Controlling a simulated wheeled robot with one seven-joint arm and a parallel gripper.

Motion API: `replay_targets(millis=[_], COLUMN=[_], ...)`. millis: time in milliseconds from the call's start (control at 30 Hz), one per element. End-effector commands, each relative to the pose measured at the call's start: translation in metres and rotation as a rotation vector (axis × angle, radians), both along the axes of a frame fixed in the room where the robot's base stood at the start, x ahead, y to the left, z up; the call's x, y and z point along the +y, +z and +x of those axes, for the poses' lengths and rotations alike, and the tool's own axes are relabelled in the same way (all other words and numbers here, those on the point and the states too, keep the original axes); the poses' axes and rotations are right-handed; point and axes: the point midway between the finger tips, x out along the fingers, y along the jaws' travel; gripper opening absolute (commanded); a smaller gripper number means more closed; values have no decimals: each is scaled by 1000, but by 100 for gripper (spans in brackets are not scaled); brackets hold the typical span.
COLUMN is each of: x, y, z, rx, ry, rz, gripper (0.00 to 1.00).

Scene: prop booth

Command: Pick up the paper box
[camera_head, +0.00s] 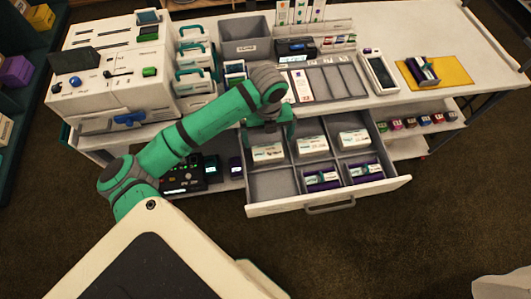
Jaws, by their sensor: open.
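An open drawer (330,201) has several compartments with small boxes. The back row holds a white box at the left (267,153), a white box in the middle (312,146) and a white box at the right (354,139). The front row holds a purple-and-white box in the middle (322,181) and another at the right (365,173); the front left compartment is empty. I cannot tell which is the paper box. My gripper (268,138) is open, above the back left compartment; my arm hides part of the drawer's back left. Nothing shows between the fingers.
The white counter (440,25) behind carries a grey bin (245,38), a grey divided tray (328,82), a white handheld device (380,71) and a yellow mat (450,71) with a small box. A white machine (110,70) stands at the left. Floor in front is clear.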

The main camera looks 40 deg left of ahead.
Motion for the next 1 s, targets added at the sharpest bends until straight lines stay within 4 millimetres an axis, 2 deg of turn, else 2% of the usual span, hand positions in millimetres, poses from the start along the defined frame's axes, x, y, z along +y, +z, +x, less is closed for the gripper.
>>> replay_targets(millis=[300, 567, 800, 1000], x=[-1, -1, -1, 0], y=[-44, -61, -94, -105], z=[-1, -1, -2, -2], rx=[5, 3, 3, 4], ry=[-2, -1, 1, -1], rz=[-3, -2, -2, 0], gripper=[100, 100, 100, 100])
